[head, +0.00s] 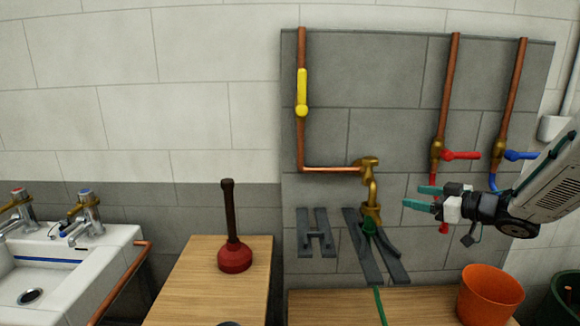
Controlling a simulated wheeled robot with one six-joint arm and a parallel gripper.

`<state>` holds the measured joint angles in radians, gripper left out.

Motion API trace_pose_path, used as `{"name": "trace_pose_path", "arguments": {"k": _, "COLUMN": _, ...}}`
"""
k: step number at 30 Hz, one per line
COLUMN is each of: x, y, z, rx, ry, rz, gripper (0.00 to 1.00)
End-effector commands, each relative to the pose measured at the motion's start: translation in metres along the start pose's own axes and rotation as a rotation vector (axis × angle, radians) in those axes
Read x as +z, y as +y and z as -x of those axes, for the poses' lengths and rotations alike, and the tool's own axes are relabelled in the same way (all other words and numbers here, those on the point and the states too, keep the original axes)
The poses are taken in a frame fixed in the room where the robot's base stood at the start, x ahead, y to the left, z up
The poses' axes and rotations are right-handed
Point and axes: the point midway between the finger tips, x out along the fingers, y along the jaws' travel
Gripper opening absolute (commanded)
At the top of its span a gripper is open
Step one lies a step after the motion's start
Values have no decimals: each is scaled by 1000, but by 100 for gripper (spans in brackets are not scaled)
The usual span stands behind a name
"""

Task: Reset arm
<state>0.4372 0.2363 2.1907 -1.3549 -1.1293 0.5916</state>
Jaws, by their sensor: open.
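My gripper (420,197) is in the right half of the head view, with its teal fingertips pointing left. Its jaws are open and a gap shows between the fingertips, with nothing between them. It is in front of the grey tiled panel, to the right of the brass tap (371,190). The forearm comes in from the right edge. The gripper overlaps the lower part of the pipe with the red lever valve (460,155) in the picture; I cannot tell how far apart they are.
A yellow lever valve (302,92) is on the left copper pipe. A blue lever valve (521,156) is near my arm. An orange bucket (489,295) stands on the right wooden top (325,307). A red plunger (235,257) stands on the left one. A white sink (70,262) is far left.

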Motion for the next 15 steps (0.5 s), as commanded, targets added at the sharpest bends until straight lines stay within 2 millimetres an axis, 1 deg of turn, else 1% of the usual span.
{"name": "trace_pose_path", "arguments": {"k": 5, "x": 24, "y": 31, "z": 10, "rx": 204, "ry": -150, "rz": 16, "gripper": 65}}
{"name": "trace_pose_path", "arguments": {"k": 8, "x": 36, "y": 49, "z": 26, "rx": 353, "ry": -274, "rz": 16, "gripper": 65}}
{"name": "trace_pose_path", "arguments": {"k": 10, "x": 44, "y": 57, "z": 45, "rx": 470, "ry": -385, "rz": 4, "gripper": 65}}
{"name": "trace_pose_path", "arguments": {"k": 11, "x": 48, "y": 59, "z": 54, "rx": 518, "ry": -436, "rz": -6, "gripper": 65}}
{"name": "trace_pose_path", "arguments": {"k": 12, "x": 52, "y": 59, "z": 68, "rx": 577, "ry": -505, "rz": -24, "gripper": 65}}
{"name": "trace_pose_path", "arguments": {"k": 14, "x": 56, "y": 54, "z": 89, "rx": 655, "ry": -609, "rz": -58, "gripper": 65}}
{"name": "trace_pose_path", "arguments": {"k": 15, "x": 59, "y": 46, "z": 104, "rx": 698, "ry": -677, "rz": -88, "gripper": 65}}
